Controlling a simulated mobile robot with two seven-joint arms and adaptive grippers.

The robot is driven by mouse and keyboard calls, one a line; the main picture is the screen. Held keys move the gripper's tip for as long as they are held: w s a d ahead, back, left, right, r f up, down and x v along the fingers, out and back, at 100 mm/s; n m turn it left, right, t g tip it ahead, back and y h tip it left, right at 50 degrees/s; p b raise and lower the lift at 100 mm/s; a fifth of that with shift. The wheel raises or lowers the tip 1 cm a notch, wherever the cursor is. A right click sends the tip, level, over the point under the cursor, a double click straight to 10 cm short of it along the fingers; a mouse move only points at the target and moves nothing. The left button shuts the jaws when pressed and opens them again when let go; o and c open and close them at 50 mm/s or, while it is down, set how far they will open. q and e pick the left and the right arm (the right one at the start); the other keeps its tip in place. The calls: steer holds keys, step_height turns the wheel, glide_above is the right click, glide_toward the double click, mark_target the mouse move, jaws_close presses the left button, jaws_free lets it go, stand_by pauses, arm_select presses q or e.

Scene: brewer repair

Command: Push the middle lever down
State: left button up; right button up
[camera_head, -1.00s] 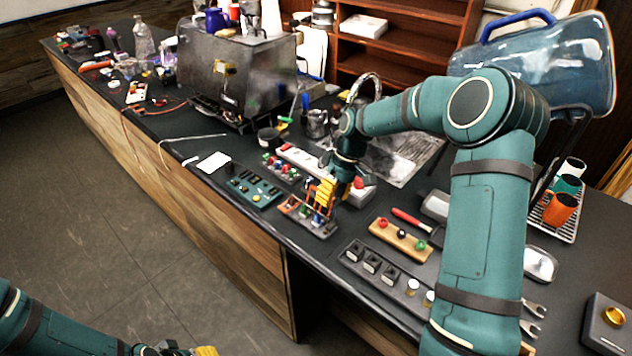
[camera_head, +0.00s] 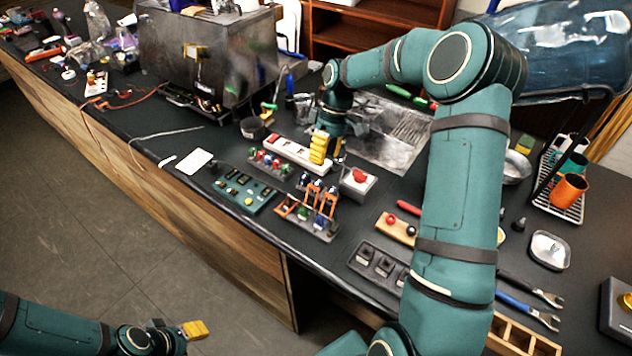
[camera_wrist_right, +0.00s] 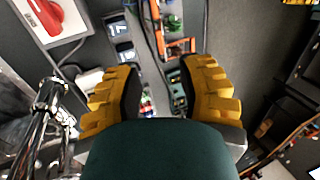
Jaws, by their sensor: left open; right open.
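A panel of orange-framed levers (camera_head: 308,218) sits near the counter's front edge. Its left orange frame (camera_head: 287,206) lies low toward the front edge. The middle frame (camera_head: 312,190) and the right frame (camera_head: 328,202) stand raised. In the right wrist view, part of an orange frame (camera_wrist_right: 178,48) shows beyond the fingers. My right gripper (camera_head: 325,148) is open and empty, behind the panel and apart from it; its spread yellow fingers also show in the right wrist view (camera_wrist_right: 160,95). My left gripper (camera_head: 195,330) is open and empty over the floor, away from the counter.
A box with a red rotary switch (camera_head: 358,183) stands right of the panel, close to my right gripper. A white power strip (camera_head: 300,154) lies behind it, and a green switch board (camera_head: 243,190) is at its left. A black switch row (camera_head: 376,262) lies toward the right.

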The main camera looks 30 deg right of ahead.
mark_target(316, 187)
steer(key=x, duration=0.8)
steer(key=shift+w+a+f, duration=0.1)
steer(key=shift+f, duration=0.25)
jaws_close()
